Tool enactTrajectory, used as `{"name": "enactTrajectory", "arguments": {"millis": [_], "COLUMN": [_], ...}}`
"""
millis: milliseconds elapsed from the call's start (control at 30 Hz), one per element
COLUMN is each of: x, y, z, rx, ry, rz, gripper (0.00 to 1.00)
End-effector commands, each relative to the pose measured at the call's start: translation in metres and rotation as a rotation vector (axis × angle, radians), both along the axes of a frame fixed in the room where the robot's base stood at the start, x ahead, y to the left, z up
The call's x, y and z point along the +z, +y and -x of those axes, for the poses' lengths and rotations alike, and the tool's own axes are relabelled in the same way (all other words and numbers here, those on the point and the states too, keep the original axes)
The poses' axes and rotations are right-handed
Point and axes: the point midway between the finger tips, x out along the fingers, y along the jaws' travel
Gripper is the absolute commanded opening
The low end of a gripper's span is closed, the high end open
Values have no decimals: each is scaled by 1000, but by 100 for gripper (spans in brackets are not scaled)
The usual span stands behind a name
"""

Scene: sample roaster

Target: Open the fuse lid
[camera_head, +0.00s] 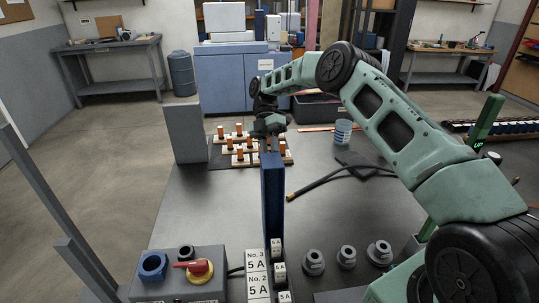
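A narrow dark blue upright panel (273,195), seen nearly edge-on, stands behind the fuse holders; it looks like the fuse lid, standing raised. My gripper (270,146) is at the top end of this panel, pointing down towards it. The fingers are small and dark, and I cannot tell whether they touch or hold the panel. White fuse holders marked 5 A (279,270) sit in front of the panel's base.
A grey control box (160,289) with a red rotary switch (194,266) is at front left. Several grey knobs (347,256) stand to the right. Behind are a tray of orange-topped pieces (216,161), a clear blue cup (343,131) and a black cable (318,183).

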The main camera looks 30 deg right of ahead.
Motion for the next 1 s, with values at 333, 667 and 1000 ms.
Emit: {"name": "enactTrajectory", "arguments": {"millis": [333,667,1000], "x": [-7,-7,-7], "y": [9,5,2], "z": [2,3,2], "rx": [7,5,4], "ry": [7,9,9], "rz": [-13,-7,-2], "gripper": [36,47,47]}}
